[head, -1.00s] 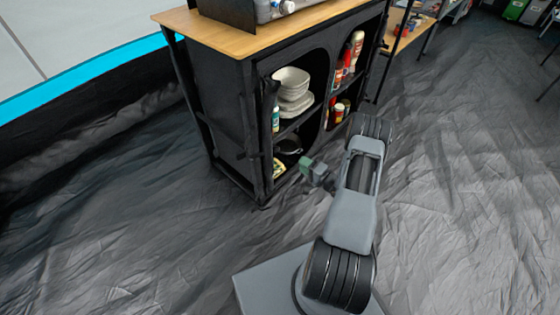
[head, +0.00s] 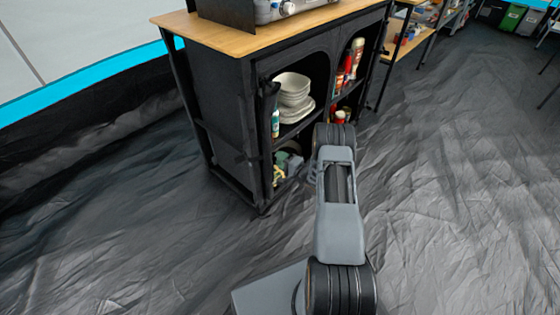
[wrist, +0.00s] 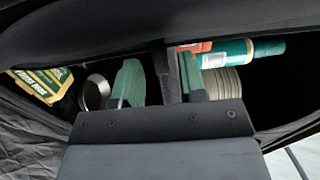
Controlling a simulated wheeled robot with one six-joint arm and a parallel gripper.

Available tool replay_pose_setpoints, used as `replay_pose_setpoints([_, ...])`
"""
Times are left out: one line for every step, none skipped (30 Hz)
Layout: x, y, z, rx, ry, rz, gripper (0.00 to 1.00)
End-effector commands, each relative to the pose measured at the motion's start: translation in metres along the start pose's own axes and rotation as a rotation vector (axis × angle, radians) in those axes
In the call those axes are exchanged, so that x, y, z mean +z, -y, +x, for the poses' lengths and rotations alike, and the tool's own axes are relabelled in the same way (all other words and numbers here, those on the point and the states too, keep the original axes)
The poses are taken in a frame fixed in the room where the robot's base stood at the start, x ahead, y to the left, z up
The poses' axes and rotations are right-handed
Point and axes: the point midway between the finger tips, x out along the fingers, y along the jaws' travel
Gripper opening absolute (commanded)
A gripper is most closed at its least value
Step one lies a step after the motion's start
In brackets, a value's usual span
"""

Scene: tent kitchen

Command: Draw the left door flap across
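The black cabinet (head: 215,105) stands ahead with arched openings in its front. The left door flap (head: 270,105) appears as a dark, bunched strip along the left edge of the left opening. In the wrist view, a dark fabric band (wrist: 110,32) crosses the top; I cannot tell whether it is flap or frame. My gripper (head: 291,162) is at the lower left opening, partly hidden by my arm. In the wrist view my gripper (wrist: 163,88) has its green-padded fingers apart, with a dark shelf edge showing between them. No fabric is visibly pinched.
Pale bowls and plates (head: 292,100) and a teal bottle (head: 275,122) stand on the upper left shelf. A yellow box (wrist: 42,82) and a metal pan (wrist: 96,91) are below. Red containers (head: 350,65) fill the right side. The floor left of the cabinet is clear.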

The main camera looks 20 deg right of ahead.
Motion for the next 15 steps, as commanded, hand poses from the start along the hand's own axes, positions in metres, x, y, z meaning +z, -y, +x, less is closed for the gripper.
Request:
replay_pose_setpoints([0.0000, -0.0004, 0.0030, -0.001, 0.001, -0.001, 0.38])
replay_pose_setpoints([0.0000, -0.0003, 0.0043, -0.001, 0.001, -0.001, 0.38])
replay_pose_setpoints([0.0000, -0.0001, 0.0056, -0.001, 0.001, -0.001, 0.38])
replay_pose_setpoints([0.0000, 0.0001, 0.0063, -0.001, 0.000, -0.001, 0.38])
replay_pose_setpoints([0.0000, 0.0002, 0.0068, 0.000, 0.000, -0.001, 0.38])
replay_pose_setpoints([0.0000, 0.0003, 0.0073, 0.000, 0.000, -0.001, 0.38])
replay_pose_setpoints([0.0000, 0.0004, 0.0075, 0.000, 0.000, -0.001, 0.38])
replay_pose_setpoints([0.0000, 0.0004, 0.0075, 0.000, 0.000, -0.001, 0.38])
replay_pose_setpoints([0.0000, 0.0005, 0.0075, 0.000, 0.000, -0.001, 0.38])
replay_pose_setpoints([0.0000, 0.0005, 0.0074, 0.000, 0.000, -0.001, 0.38])
replay_pose_setpoints([0.0000, 0.0005, 0.0074, 0.000, 0.000, -0.001, 0.38])
replay_pose_setpoints([0.0000, 0.0005, 0.0073, 0.000, 0.000, -0.001, 0.38])
replay_pose_setpoints([0.0000, 0.0004, 0.0073, 0.000, 0.000, -0.001, 0.38])
replay_pose_setpoints([0.0000, 0.0004, 0.0073, 0.000, 0.000, -0.001, 0.35])
replay_pose_setpoints([0.0000, 0.0004, 0.0072, 0.000, 0.000, -0.001, 0.32])
